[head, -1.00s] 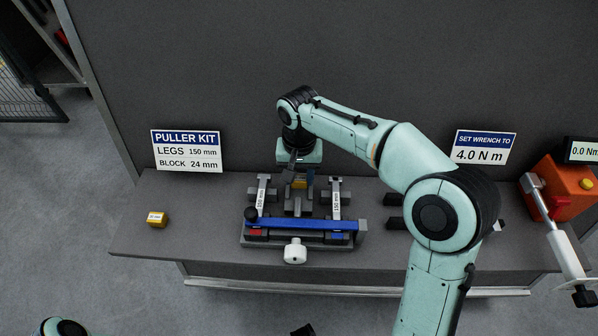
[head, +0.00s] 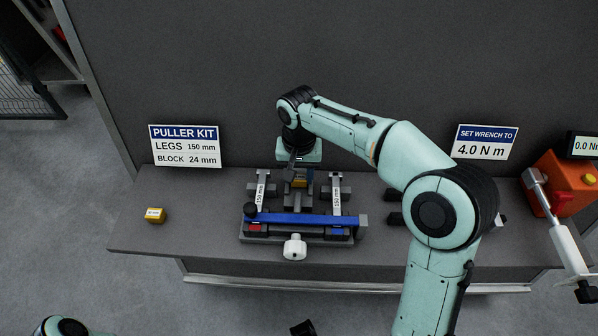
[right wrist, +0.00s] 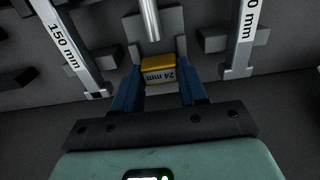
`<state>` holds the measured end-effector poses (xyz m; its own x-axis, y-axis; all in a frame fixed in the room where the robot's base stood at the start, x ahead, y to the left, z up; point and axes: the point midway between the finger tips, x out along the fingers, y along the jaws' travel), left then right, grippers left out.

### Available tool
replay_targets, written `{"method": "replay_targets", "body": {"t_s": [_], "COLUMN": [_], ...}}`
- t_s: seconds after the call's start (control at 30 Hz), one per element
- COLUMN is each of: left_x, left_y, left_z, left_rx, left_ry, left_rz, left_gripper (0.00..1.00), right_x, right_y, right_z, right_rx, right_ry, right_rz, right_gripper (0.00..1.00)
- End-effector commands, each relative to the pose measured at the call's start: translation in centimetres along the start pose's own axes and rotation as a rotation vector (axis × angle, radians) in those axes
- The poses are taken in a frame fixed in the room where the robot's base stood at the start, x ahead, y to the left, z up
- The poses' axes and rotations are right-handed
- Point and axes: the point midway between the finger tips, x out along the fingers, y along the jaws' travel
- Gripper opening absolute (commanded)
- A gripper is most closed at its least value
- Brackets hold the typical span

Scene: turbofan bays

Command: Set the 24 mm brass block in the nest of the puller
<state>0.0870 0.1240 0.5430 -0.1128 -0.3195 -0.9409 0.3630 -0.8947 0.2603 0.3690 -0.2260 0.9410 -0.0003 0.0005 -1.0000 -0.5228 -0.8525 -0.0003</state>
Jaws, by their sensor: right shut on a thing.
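The brass block labelled 24 mm (right wrist: 158,70) is between the fingers of my right gripper (right wrist: 157,92), which is shut on it. In the head view, the brass block (head: 299,183) shows below the right gripper (head: 299,178), behind the puller's blue crossbeam (head: 300,220). The puller has two legs labelled 150 mm and a white knob (head: 295,247) at the front. In the right wrist view, a metal rod (right wrist: 149,20) and a grey upright bracket (right wrist: 172,22) lie just beyond the block. I cannot tell whether the block touches the nest. My left gripper is not seen.
Another small yellow block (head: 155,216) lies on the table's left, its label too small to read. A puller kit sign (head: 185,147) stands behind it. A wrench (head: 553,222) and orange box (head: 563,185) are at the right. The table between the yellow block and puller is clear.

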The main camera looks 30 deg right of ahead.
Motion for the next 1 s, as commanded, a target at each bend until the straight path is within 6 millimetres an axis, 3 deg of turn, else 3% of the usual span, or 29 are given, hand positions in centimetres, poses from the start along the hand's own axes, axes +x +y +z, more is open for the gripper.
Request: {"method": "replay_targets", "body": {"t_s": [1.0], "left_x": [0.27], "left_y": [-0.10], "left_z": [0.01], "left_rx": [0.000], "left_ry": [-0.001], "left_rz": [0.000], "left_gripper": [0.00], "right_x": [0.81], "right_y": [-0.02], "right_z": [-0.02], "right_rx": [0.000], "right_ry": [0.001], "right_rz": [-0.001], "right_gripper": [0.04]}}
